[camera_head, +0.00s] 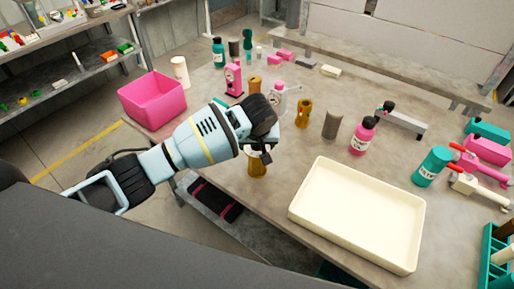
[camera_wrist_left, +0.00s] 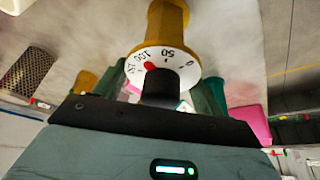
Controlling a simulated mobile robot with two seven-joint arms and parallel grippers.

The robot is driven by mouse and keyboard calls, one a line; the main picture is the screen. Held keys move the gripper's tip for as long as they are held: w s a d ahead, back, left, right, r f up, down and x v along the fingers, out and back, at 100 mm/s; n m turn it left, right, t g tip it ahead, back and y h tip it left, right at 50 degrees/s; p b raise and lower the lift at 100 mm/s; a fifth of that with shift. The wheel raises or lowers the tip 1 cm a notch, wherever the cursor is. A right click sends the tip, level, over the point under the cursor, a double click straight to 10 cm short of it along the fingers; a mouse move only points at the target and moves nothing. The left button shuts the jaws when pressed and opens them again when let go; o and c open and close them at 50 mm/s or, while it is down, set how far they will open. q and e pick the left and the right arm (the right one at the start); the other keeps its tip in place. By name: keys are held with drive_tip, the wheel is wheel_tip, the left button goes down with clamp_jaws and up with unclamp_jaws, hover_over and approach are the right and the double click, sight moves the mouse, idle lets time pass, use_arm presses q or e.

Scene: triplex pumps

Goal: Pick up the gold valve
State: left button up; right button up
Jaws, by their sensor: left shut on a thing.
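My left gripper (camera_head: 259,152) is shut on a gold valve (camera_head: 257,166) at the near edge of the table. The valve's lower part shows below the jaws; its top is hidden by the gripper. In the left wrist view the gold valve (camera_wrist_left: 168,18) has a white dial with black numbers, a red mark and a black knob. Two other gold pieces, one farther back (camera_head: 254,84) and one to the right (camera_head: 304,113), stand on the table. My right gripper is not in view.
A cream tray (camera_head: 300,212) lies on the table to the right of the gripper. A pink bin (camera_head: 152,104) is at the left. A grey cylinder (camera_head: 332,125), a pink bottle (camera_head: 362,138) and a teal bottle (camera_head: 432,167) stand to the right. Shelves (camera_head: 70,83) are at the far left.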

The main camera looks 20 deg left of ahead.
use_arm(q)
drive_tip(key=shift+r, duration=0.5)
wheel_tip(320, 180, up, 2)
drive_tip(key=shift+d+r, duration=0.1)
drive_tip(key=shift+r, duration=0.15)
drive_tip(key=s+a, duration=0.2)
drive_tip(key=s, duration=0.5)
drive_tip(key=s+a+r, duration=0.1)
drive_tip(key=s+a, duration=0.2)
drive_tip(key=s, duration=0.5)
drive_tip(key=shift+a+r, duration=0.15)
drive_tip(key=shift+a, duration=0.1)
